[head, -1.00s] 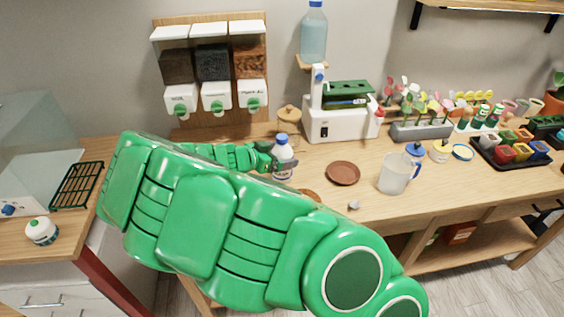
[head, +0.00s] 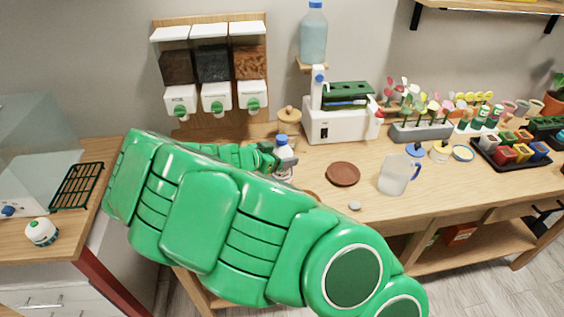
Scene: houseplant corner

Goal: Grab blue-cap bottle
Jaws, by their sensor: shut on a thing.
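The blue-cap bottle (head: 284,153) is small and white with a blue cap, and stands out just past the end of my green arm, left of the middle of the head view. My gripper (head: 277,160) is shut on the bottle at its upper body.
A brown saucer (head: 343,174) and a clear pitcher (head: 393,178) are to the right. A white machine (head: 332,127) stands behind. Dispensers (head: 213,98) hang on the wall.

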